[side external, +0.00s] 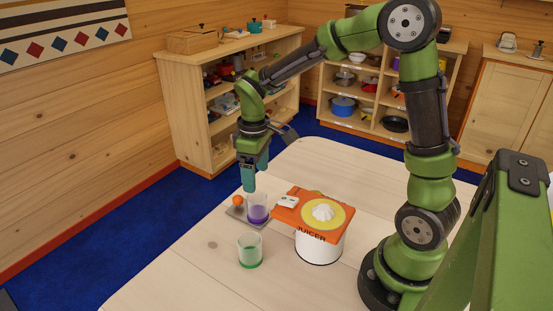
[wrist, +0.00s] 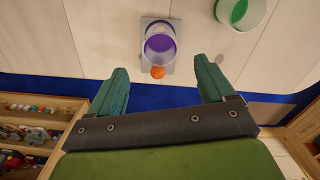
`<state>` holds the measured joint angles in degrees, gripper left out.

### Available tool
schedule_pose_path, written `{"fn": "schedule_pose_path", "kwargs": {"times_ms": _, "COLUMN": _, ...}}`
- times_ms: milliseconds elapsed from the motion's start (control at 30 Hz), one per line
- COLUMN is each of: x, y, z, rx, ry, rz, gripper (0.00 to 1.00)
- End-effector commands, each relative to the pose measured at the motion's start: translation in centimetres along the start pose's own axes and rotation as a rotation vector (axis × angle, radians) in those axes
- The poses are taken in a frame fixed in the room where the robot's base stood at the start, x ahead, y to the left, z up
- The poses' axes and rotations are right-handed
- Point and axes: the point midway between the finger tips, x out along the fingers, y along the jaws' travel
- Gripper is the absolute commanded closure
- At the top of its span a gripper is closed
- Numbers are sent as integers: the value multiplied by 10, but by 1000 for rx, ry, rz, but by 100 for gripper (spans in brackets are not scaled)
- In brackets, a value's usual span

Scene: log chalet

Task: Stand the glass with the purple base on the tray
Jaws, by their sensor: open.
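The glass with the purple base (side external: 257,209) stands upright on the grey tray (side external: 236,214). In the wrist view the same glass (wrist: 160,46) is seen from above on the tray (wrist: 149,22), between the lines of my fingers but ahead of them. My gripper (side external: 254,187) is open and empty, pointing down above the tray and a little behind the glass. Its two teal fingers are wide apart in the wrist view (wrist: 162,82).
A glass with a green base (side external: 250,252) stands on the table (side external: 190,270) in front of the tray. The table's left front is clear.

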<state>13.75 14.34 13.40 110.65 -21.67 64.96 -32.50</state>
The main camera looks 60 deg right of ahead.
Motion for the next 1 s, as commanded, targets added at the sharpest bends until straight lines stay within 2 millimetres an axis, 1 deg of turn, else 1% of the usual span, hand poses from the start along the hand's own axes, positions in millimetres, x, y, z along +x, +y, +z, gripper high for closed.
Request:
{"fn": "schedule_pose_path", "kwargs": {"times_ms": 167, "x": -18, "y": -4, "z": 4, "rx": 22, "ry": 25, "rz": 9, "gripper": 18}}
{"fn": "schedule_pose_path", "kwargs": {"times_ms": 267, "x": -39, "y": -13, "z": 15, "rx": 83, "ry": 87, "rz": 23, "gripper": 18}}
{"fn": "schedule_pose_path", "kwargs": {"times_ms": 367, "x": -65, "y": -27, "z": 34, "rx": 184, "ry": 190, "rz": 29, "gripper": 18}}
{"fn": "schedule_pose_path", "kwargs": {"times_ms": 400, "x": -74, "y": -34, "z": 43, "rx": 231, "ry": 237, "rz": 24, "gripper": 18}}
{"fn": "schedule_pose_path", "kwargs": {"times_ms": 500, "x": -94, "y": -49, "z": 66, "rx": 348, "ry": 357, "rz": -9, "gripper": 18}}
{"fn": "schedule_pose_path", "kwargs": {"times_ms": 600, "x": -107, "y": -62, "z": 87, "rx": 453, "ry": 465, "rz": -63, "gripper": 18}}
{"fn": "schedule_pose_path", "kwargs": {"times_ms": 700, "x": -114, "y": -72, "z": 103, "rx": 532, "ry": 548, "rz": -121, "gripper": 18}}
{"fn": "schedule_pose_path", "kwargs": {"times_ms": 800, "x": -117, "y": -79, "z": 113, "rx": 584, "ry": 601, "rz": -169, "gripper": 18}}
{"fn": "schedule_pose_path", "kwargs": {"times_ms": 1000, "x": -118, "y": -83, "z": 119, "rx": 620, "ry": 632, "rz": -204, "gripper": 18}}
